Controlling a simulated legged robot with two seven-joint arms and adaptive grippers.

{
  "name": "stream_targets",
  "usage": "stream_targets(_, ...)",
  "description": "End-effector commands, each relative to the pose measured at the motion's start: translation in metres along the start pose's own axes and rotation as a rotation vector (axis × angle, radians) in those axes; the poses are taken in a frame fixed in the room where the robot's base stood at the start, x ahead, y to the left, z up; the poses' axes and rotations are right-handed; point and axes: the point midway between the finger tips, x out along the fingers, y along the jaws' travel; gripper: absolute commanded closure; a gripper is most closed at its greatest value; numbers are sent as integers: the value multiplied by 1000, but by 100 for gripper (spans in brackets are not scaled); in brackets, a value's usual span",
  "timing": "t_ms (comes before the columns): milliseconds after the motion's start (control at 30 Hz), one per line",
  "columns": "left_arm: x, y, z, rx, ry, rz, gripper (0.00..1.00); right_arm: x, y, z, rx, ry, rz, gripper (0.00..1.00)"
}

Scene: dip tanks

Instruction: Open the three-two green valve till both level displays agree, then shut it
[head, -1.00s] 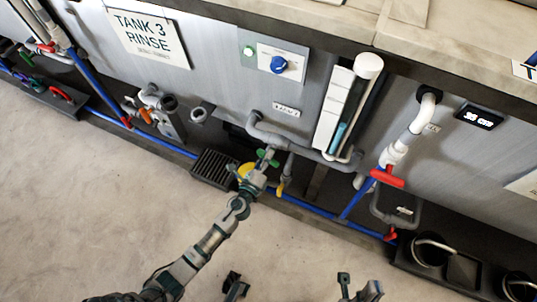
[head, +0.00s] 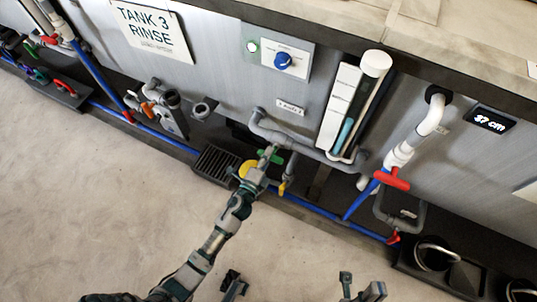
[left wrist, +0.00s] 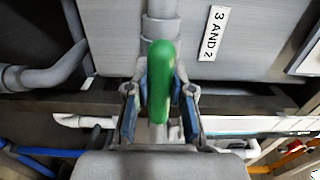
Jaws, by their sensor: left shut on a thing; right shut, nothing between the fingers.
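The green valve handle (head: 277,159) sits on the grey pipe under the tanks, near a "3 AND 2" label (left wrist: 214,33) in the left wrist view. My left gripper (head: 268,160) is shut on this handle (left wrist: 160,75); the handle stands upright between the two fingers in the wrist view. One level display (head: 489,121), on the right-hand tank, reads 37 cm. I see no second display. What seems to be my right gripper (head: 372,291) is at the bottom edge, partly cut off, away from the valves.
A red valve handle (head: 391,179) is on the pipe to the right. A yellow handle (head: 283,188) hangs close to the green one. A black floor grate (head: 215,165) and blue pipes (head: 312,208) run along the tank bases. The floor in front is clear.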

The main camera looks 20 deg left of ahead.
Motion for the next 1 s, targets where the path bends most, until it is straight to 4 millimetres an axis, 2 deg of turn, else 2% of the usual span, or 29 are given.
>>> stream_targets(33,-2,7,1,-8,-3,13,100,-1,0,1,0,-1,0,100)
stream_targets(433,-2,8,1,-13,-4,15,100,-2,0,0,0,-2,-4,100)
stream_targets(467,-2,8,1,-13,-4,15,71,-2,0,0,0,-2,-4,100)
stream_targets(533,-2,8,1,-12,-4,14,53,-2,0,0,0,-2,-4,100)
stream_targets(867,-3,3,0,-10,-2,5,52,-1,-1,-3,-1,1,-3,100)
stream_targets(1000,-18,4,0,-11,-1,6,52,-1,-1,-3,0,2,-4,100)
